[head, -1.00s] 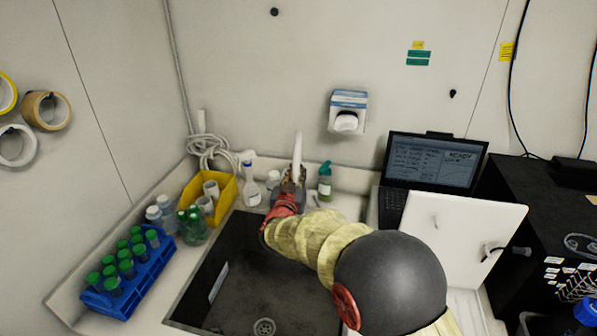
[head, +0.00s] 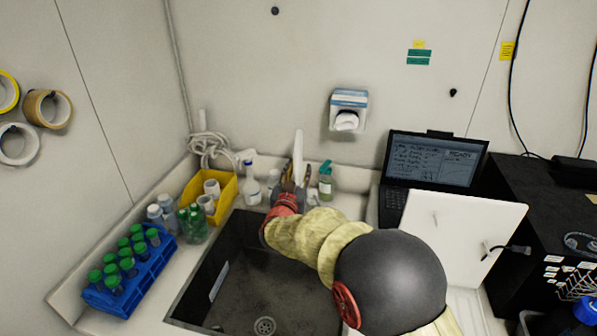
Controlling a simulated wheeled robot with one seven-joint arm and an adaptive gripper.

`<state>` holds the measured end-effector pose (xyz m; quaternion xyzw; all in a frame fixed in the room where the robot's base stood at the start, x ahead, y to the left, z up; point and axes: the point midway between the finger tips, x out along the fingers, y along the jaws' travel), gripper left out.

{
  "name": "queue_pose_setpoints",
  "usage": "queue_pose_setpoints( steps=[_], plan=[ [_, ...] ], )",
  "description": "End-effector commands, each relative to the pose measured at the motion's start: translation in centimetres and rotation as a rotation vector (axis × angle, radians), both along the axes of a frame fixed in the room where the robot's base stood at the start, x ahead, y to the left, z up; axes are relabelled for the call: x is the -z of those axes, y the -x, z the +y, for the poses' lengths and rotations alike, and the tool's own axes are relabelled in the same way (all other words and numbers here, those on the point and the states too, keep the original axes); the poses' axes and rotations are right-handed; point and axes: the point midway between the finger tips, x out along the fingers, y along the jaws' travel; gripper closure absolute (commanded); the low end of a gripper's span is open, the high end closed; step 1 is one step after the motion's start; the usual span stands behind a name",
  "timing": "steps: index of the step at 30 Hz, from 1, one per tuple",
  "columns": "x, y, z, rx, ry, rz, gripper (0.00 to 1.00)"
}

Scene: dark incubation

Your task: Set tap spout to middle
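The white tap spout (head: 298,157) stands upright behind the back edge of the dark sink (head: 246,275). My gripper (head: 295,180) is at the spout's lower part, at the end of my arm that reaches over the sink from the right. A dark finger shows just right of the spout, close to it. The other finger and the tap's base are mostly hidden by my wrist. I cannot tell whether the fingers touch the spout or how far apart they are.
Left of the tap stand a white bottle (head: 251,188) and a yellow bin (head: 207,190). A green-topped bottle (head: 325,182) is close on the right. A blue rack of green-capped tubes (head: 129,275) lines the sink's left. A laptop (head: 434,165) stands at right.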

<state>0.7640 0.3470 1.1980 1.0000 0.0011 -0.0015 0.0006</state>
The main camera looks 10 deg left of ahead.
Motion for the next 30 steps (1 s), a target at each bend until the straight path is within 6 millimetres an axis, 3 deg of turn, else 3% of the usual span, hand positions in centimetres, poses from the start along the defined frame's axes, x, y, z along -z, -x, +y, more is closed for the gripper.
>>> queue_pose_setpoints(
  steps=[11, 24, 30],
  plan=[
    [-0.1, 0.9, 0.0, -0.001, -0.001, -0.001, 0.68],
    [-0.1, 9.2, 0.1, -0.003, 0.000, -0.001, 0.68],
    [-0.1, 11.4, 0.1, -0.002, 0.000, -0.001, 0.68]
  ],
)
